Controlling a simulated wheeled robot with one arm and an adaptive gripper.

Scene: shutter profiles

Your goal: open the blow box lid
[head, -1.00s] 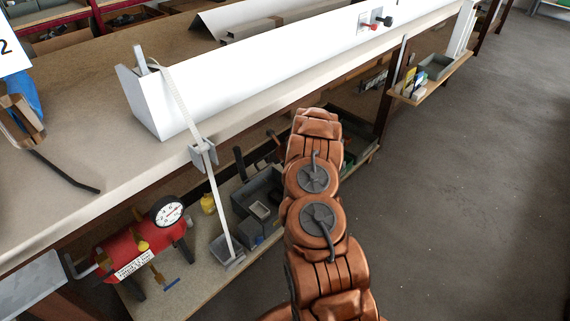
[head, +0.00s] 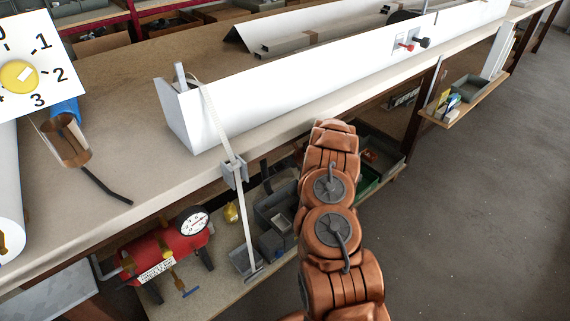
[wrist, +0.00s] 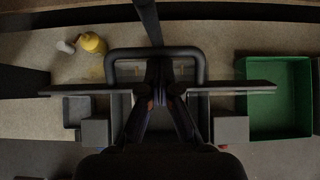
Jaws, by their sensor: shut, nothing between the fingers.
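A long white box (head: 300,92), which I take to be the blow box, lies along the bench edge. Its front looks like one smooth white panel, and I cannot make out a separate lid edge. A pale strap (head: 222,125) runs from its left end through a grey bracket (head: 236,172) down to a grey tray-like part (head: 246,262) on the lower shelf. My gripper (wrist: 162,97) is shut and empty in the wrist view, over the lower shelf. A dark looped frame (wrist: 203,66) shows around its fingers; contact is unclear. My arm hides the gripper in the head view.
A red compressor (head: 165,250) with a gauge and a yellow bottle (head: 231,212) stand left of my arm. The yellow bottle (wrist: 92,42) and a green bin (wrist: 300,92) flank my gripper in the wrist view. The floor (head: 470,210) at right is clear.

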